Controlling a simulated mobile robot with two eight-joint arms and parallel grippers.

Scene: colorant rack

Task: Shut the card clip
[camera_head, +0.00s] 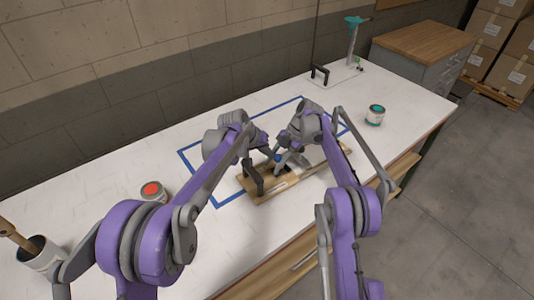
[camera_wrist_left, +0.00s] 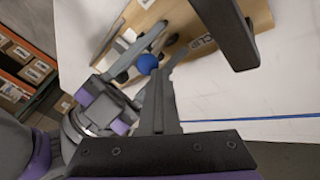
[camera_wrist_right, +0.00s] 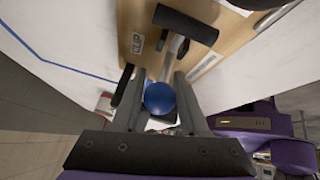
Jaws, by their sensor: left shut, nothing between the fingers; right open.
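My left gripper (camera_wrist_left: 160,75) is shut and empty, close to the ball and the right fingers. The clip's jaw is largely hidden.
A red-topped can (camera_head: 153,190) and a grey pot with a brush (camera_head: 40,255) stand at left. A black-handled fixture (camera_head: 320,74) and a teal-topped stand (camera_head: 355,42) are at the back. The two arms are close together over the board.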

